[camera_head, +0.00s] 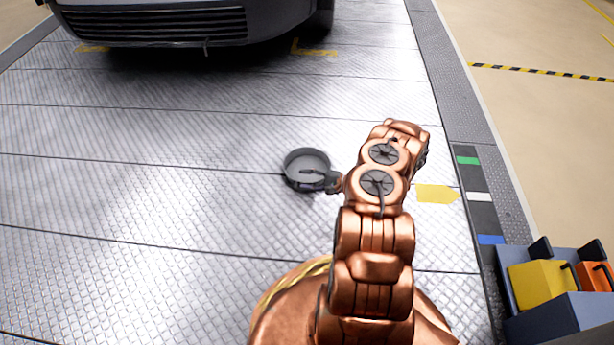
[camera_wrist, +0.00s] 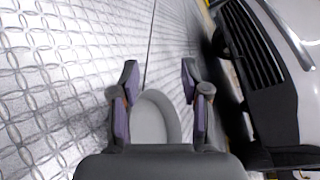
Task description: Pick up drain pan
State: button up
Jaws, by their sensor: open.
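The drain pan (camera_head: 304,160) is a round, shallow, dark grey dish on the metal floor plates, in the middle of the head view. My gripper (camera_head: 318,181) reaches in from the right at its lower right rim. In the wrist view my gripper (camera_wrist: 160,80) is open, its two fingers spread apart. The pan (camera_wrist: 152,120) shows between and below the fingers there, with its near part hidden by the gripper body. I cannot tell whether a finger touches the rim.
A car (camera_head: 190,22) stands at the back left; its grille (camera_wrist: 252,45) shows in the wrist view. A grey bin (camera_head: 562,318) with yellow and orange containers stands at the lower right. A yellow floor marker (camera_head: 437,194) lies right of my arm. The floor left of the pan is clear.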

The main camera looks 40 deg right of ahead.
jog(key=s+d+f, duration=0.1)
jog(key=f, duration=0.1)
jog(key=s+d+f+m+h+b, duration=0.1)
jog(key=f, duration=0.2)
jog(key=s+d+f+t+h, duration=0.1)
jog(key=f, duration=0.2)
jog(key=shift+s+d+f+m+b, duration=0.1)
jog(key=shift+d+f+m+b, duration=0.05)
jog(key=shift+d+m+b, duration=0.2)
jog(key=shift+a+f, duration=0.1)
jog(key=shift+f, duration=0.05)
jog(key=shift+b+x, duration=0.7)
jog(key=shift+x, duration=0.45)
jog(key=b+x, duration=0.1)
jog(key=x, duration=0.1)
jog(key=b+x, duration=0.2)
jog(key=shift+a, duration=0.2)
jog(key=shift+w+a+r, duration=0.2)
jog(key=shift+w+r, duration=0.05)
jog(key=shift+w, duration=0.35)
jog(key=shift+c, duration=0.3)
grip_shut()
